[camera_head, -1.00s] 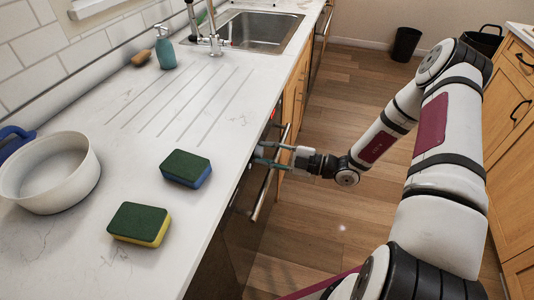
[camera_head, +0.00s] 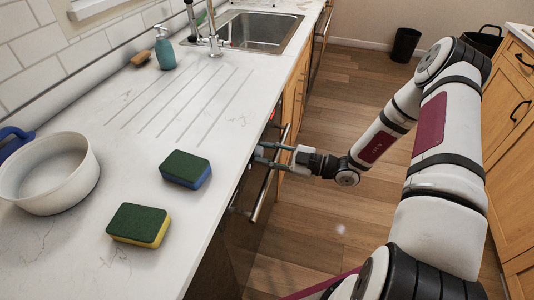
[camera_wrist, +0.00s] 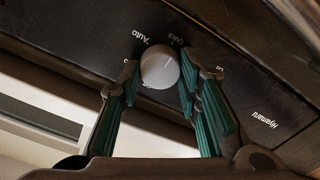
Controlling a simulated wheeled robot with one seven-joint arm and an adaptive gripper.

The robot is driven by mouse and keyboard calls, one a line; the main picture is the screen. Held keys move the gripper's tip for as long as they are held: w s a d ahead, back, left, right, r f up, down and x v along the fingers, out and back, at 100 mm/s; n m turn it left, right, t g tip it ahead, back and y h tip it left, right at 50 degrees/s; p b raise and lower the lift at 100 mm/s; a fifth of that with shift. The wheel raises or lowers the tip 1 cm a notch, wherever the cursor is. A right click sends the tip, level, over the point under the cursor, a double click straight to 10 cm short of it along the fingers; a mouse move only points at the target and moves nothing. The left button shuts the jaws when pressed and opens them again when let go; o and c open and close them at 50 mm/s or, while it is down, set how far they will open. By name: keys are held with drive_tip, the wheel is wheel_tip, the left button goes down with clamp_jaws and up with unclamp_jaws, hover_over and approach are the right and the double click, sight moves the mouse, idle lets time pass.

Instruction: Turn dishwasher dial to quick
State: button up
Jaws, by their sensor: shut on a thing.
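The dishwasher dial (camera_wrist: 160,68) is a round grey knob on a black panel (camera_wrist: 108,30) in the wrist view. The labels "Auto" and "Quick" are printed above it; other labels are partly hidden. A light pointer line on the dial slants toward its upper right, on the side of the "Quick" label. My gripper (camera_wrist: 158,80) has its two teal-padded fingers on either side of the dial, shut on it. In the head view my gripper (camera_head: 262,153) reaches the appliance front under the counter edge, and the dial is hidden there.
The dishwasher's bar handle (camera_head: 268,185) runs just below my gripper. The white counter (camera_head: 100,260) above holds two sponges (camera_head: 186,168) (camera_head: 139,225), a white bowl (camera_head: 48,175) and a teal soap bottle (camera_head: 165,50). Wooden floor (camera_head: 330,220) lies open to the right.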

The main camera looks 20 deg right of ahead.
drive_tip(key=shift+f, duration=0.1)
drive_tip(key=o, duration=1.1)
drive_tip(key=shift+o, duration=0.2)
drive_tip(key=shift+s+d, duration=0.1)
drive_tip(key=v, duration=1.1)
drive_tip(key=shift+s+d, duration=0.2)
drive_tip(key=shift+d, duration=0.1)
